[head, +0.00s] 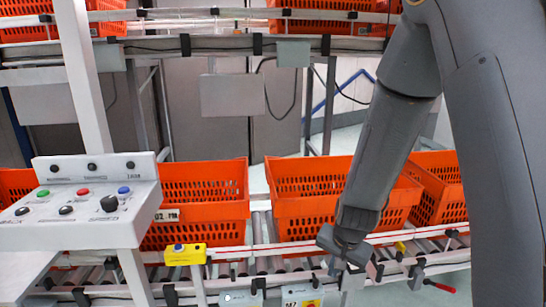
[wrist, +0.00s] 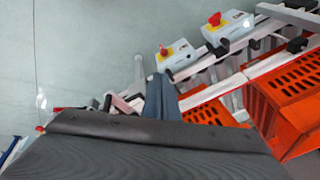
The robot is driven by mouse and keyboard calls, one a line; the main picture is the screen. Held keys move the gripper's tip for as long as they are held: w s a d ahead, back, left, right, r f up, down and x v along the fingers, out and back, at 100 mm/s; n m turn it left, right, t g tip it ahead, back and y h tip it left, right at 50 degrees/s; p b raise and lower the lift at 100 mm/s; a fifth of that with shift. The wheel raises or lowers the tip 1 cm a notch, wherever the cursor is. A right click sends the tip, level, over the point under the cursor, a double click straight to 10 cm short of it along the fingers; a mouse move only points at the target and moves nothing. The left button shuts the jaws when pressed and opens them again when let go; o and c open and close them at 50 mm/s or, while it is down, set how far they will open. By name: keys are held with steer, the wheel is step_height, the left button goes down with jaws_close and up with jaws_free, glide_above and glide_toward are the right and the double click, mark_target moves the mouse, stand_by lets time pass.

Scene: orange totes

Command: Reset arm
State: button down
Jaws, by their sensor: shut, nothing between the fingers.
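My arm hangs down on the right of the head view, bent at the elbow. My gripper (head: 347,268) is at its lower end, in front of the conveyor's near rail and an orange tote. In the wrist view, the dark fingers of my gripper (wrist: 160,92) lie close together, shut and empty. A large dark part of my own arm covers the bottom of that view.
Orange totes (head: 300,205) stand on the roller conveyor; more sit on the upper one. A control panel (head: 90,190) with buttons is at left. A yellow box (head: 185,254) sits on the rail. Red-knobbed switch boxes (wrist: 178,55) are near my gripper. Floor (wrist: 80,50) looks clear.

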steer(key=s+d+r+n+g+p, duration=0.1)
steer(key=s+r+n+g+p, duration=0.2)
steer(key=s+r, duration=1.3)
steer(key=s+n+p, duration=0.2)
steer(key=s+n, duration=0.1)
steer(key=s, duration=0.1)
steer(key=shift+d+n+g, duration=0.3)
steer(key=shift+d, duration=0.1)
steer(key=shift+w, duration=0.1)
